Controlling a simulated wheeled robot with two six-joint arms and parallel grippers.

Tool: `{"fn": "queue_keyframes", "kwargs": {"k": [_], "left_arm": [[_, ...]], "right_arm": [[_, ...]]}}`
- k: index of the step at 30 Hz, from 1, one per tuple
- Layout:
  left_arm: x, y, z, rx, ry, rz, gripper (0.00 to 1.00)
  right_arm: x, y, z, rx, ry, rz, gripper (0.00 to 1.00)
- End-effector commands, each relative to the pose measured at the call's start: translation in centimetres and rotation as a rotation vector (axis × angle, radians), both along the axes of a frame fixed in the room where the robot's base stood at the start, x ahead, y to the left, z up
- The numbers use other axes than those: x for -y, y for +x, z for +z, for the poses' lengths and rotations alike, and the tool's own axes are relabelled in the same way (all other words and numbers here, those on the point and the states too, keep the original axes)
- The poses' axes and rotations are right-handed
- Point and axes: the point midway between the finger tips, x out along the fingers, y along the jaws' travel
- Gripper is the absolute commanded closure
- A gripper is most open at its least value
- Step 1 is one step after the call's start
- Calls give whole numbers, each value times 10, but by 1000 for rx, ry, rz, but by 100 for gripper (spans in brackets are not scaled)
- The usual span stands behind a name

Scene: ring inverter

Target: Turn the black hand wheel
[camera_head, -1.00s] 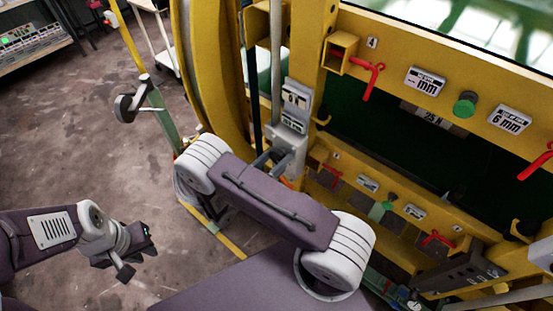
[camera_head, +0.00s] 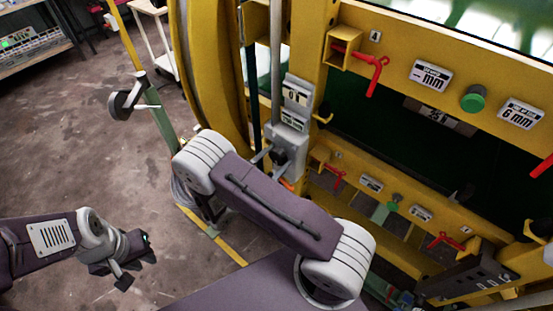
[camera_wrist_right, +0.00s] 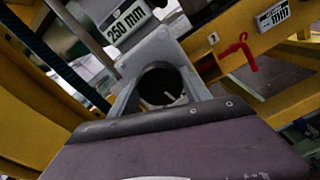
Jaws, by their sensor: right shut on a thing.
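The black hand wheel (camera_head: 279,156) sits on the lower front of a grey counter box on the yellow machine frame. In the right wrist view the dark round wheel (camera_wrist_right: 158,86) is between my two grey fingers. My right gripper (camera_head: 274,157) is shut on it, and my purple and white right arm hides part of the box's underside. The same gripper (camera_wrist_right: 160,92) fills the middle of the wrist view. My left gripper (camera_head: 137,262) is at the lower left, above the floor and away from the machine. Its finger opening cannot be made out.
Red levers (camera_head: 377,75), a green knob (camera_head: 473,99) and mm labels (camera_head: 431,77) are on the yellow frame to the right. A green post with a black wheel-like part (camera_head: 124,103) stands at the left. Floor (camera_head: 70,145) is free on the left.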

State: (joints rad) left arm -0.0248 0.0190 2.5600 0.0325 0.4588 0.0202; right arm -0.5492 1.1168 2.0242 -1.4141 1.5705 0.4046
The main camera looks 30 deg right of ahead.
Motion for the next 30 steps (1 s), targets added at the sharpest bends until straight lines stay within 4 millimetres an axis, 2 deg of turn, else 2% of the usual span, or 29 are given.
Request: {"fn": "queue_keyframes", "kwargs": {"k": [19,20,21,22,30], "left_arm": [[0,0,-2,0,0,0,78],[0,0,-2,0,0,0,78],[0,0,-2,0,0,0,78],[0,0,-2,0,0,0,78],[0,0,-3,0,0,0,78]], "right_arm": [[0,0,1,43,14,0,85],[0,0,1,43,14,0,36],[0,0,1,43,14,0,25],[0,0,1,42,15,0,22],[0,0,0,41,16,1,22]]}}
